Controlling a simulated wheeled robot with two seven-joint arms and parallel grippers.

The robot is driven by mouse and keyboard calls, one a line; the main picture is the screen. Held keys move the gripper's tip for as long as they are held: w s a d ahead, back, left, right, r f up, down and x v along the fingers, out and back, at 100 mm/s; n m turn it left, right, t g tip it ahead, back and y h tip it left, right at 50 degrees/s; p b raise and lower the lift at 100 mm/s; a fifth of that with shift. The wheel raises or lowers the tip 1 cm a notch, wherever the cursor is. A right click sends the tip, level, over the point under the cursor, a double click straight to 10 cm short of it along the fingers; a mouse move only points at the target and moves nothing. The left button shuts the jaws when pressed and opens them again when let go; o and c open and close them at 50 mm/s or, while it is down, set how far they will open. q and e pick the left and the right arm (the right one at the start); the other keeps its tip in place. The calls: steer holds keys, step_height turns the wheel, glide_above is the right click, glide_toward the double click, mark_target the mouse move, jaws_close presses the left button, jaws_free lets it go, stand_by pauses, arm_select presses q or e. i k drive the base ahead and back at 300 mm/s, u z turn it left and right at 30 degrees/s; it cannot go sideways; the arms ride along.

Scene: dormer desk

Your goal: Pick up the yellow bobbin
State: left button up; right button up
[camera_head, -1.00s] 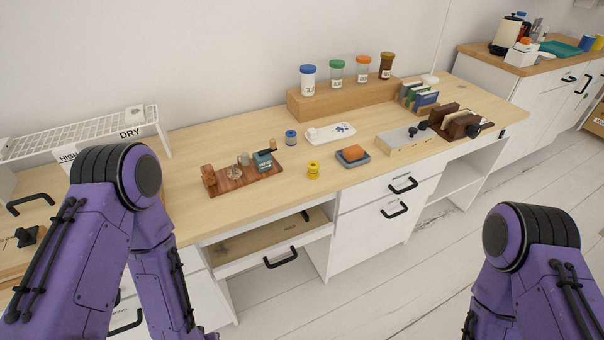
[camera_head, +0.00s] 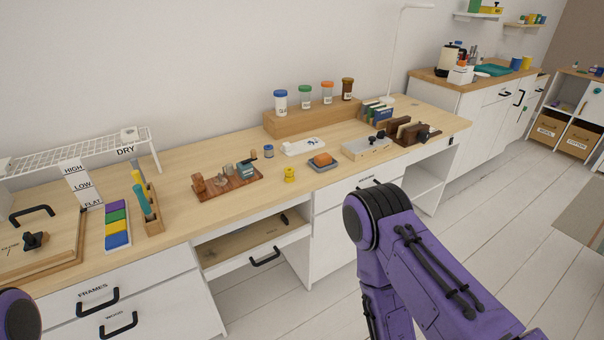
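The yellow bobbin (camera_head: 290,175) stands upright near the front edge of the wooden desk top (camera_head: 233,218). It is between the brown wooden board (camera_head: 222,190) on its left and the grey tray with an orange block (camera_head: 322,161) on its right. Nothing touches it. My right arm comes in at the lower right, in front of the drawers, but its gripper is out of view. Only a bit of my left arm shows at the lower left corner; its gripper is out of view.
An open drawer (camera_head: 255,242) juts out below the desk edge. A wooden riser (camera_head: 315,117) with several jars is at the back.

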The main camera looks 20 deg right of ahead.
mark_target(289, 171)
steer(key=z, duration=0.95)
steer(key=i, duration=1.8)
steer(key=u, duration=1.3)
steer(key=k, duration=1.25)
steer(key=z, duration=0.1)
